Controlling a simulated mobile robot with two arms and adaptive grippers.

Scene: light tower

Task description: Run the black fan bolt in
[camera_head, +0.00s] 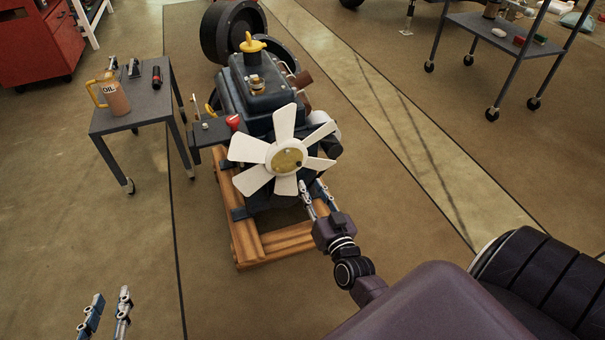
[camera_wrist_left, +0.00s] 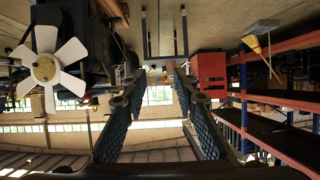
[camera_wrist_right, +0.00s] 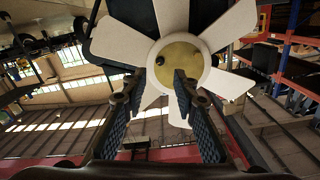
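The white fan (camera_head: 256,150) is on the front of the dark engine (camera_head: 256,85), with a brass hub (camera_head: 284,161). In the right wrist view a small black bolt (camera_wrist_right: 160,60) shows on the brass hub (camera_wrist_right: 182,58), left of its middle. My right gripper (camera_head: 312,187) is open and empty, just below and right of the hub. In its wrist view its fingertips (camera_wrist_right: 156,82) are spread below the bolt, apart from it. My left gripper (camera_head: 111,298) is open and empty, low over the floor at the left. The fan also shows in the left wrist view (camera_wrist_left: 72,52).
The engine rests on a wooden pallet frame (camera_head: 243,232). A grey table (camera_head: 150,105) at left holds an oil can (camera_head: 114,97) and a red-black tool (camera_head: 156,77). A cart (camera_head: 500,35) stands at back right. Floor around the pallet is clear.

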